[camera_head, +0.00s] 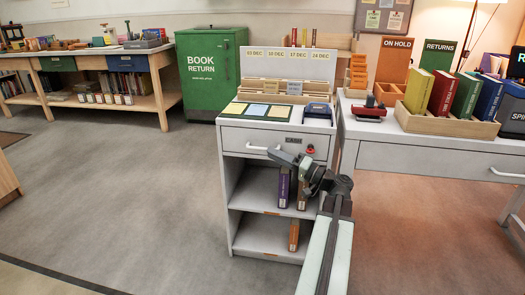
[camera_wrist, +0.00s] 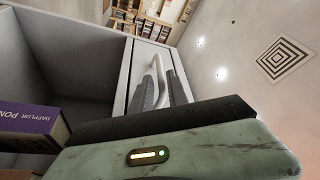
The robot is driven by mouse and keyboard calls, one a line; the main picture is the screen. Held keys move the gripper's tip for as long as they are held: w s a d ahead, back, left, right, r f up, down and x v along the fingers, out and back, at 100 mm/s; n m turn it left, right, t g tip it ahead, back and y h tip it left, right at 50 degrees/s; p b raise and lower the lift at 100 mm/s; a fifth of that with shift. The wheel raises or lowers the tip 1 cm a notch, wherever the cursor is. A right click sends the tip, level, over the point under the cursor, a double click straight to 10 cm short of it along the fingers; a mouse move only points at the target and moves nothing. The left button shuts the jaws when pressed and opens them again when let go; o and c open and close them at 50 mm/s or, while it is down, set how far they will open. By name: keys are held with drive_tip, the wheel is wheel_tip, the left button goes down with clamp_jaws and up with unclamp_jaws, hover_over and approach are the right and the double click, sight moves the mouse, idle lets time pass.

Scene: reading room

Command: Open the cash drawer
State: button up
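The cash drawer (camera_head: 275,142) is the pale grey front at the top of the white cabinet, under its counter. It looks closed, flush with the cabinet. Its white bar handle (camera_head: 258,148) also shows in the wrist view (camera_wrist: 157,68). My gripper (camera_head: 273,153) is at the right part of the handle. In the wrist view my gripper's two dark fingers (camera_wrist: 162,90) stand apart, with the handle's near end between them. Whether either finger touches the bar cannot be told. My arm and gripper hide part of the drawer's lower right.
A red button (camera_head: 310,149) sits right of the drawer. Open shelves below hold a few books; a purple book (camera_wrist: 28,122) is close in the wrist view. A white desk (camera_head: 430,156) stands at the right. The floor (camera_head: 110,195) to the left is clear.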

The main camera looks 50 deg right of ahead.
sight(263, 149)
drive_tip(key=x, duration=0.5)
drive_tip(key=shift+p, duration=0.35)
clamp_jaws()
idle(1.0)
